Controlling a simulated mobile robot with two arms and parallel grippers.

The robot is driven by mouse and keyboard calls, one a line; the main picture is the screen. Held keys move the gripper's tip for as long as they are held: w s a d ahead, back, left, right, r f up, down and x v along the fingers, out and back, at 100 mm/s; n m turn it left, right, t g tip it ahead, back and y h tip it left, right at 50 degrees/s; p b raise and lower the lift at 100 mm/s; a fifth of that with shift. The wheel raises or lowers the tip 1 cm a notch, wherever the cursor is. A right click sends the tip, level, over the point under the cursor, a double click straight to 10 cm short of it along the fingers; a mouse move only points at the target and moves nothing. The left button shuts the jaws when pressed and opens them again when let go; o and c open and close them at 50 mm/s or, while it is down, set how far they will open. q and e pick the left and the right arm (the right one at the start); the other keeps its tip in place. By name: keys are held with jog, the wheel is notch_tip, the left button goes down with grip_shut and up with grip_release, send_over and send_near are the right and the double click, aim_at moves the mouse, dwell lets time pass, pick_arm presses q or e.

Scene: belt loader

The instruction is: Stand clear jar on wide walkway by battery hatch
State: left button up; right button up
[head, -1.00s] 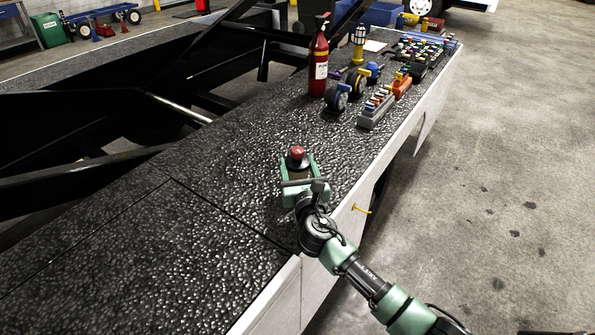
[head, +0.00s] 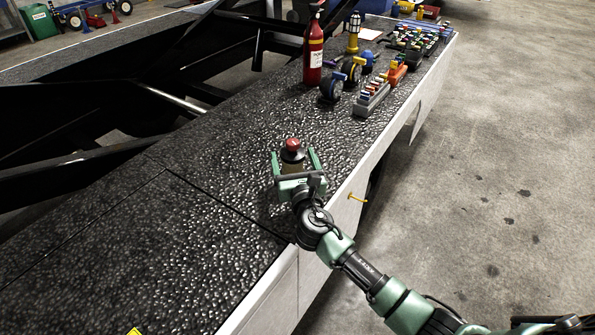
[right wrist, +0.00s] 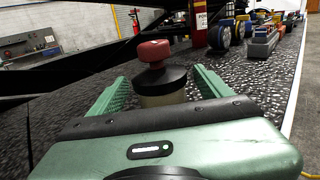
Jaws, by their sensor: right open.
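The jar (head: 292,160) has a pale tan see-through body, a dark lid and a red knob on top. It stands upright on the black textured walkway (head: 215,165), near its right edge. My right gripper (head: 293,154) is open, with one finger on each side of the jar and a visible gap to each. In the right wrist view the jar (right wrist: 163,96) stands between the spread green fingers; its lower part is hidden by the gripper body. My left gripper is not in view.
Farther along the walkway stand a red extinguisher (head: 314,55), a yellow-and-black lamp (head: 353,35), caster wheels (head: 331,87) and a grey rack (head: 371,98) of small parts. Black beams line the left. The walkway around the jar is clear.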

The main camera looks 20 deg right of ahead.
jog(key=s, duration=0.3)
jog(key=s+a, duration=0.1)
jog(key=s, duration=0.7)
jog(key=shift+s+a, duration=0.1)
jog(key=shift+a, duration=0.1)
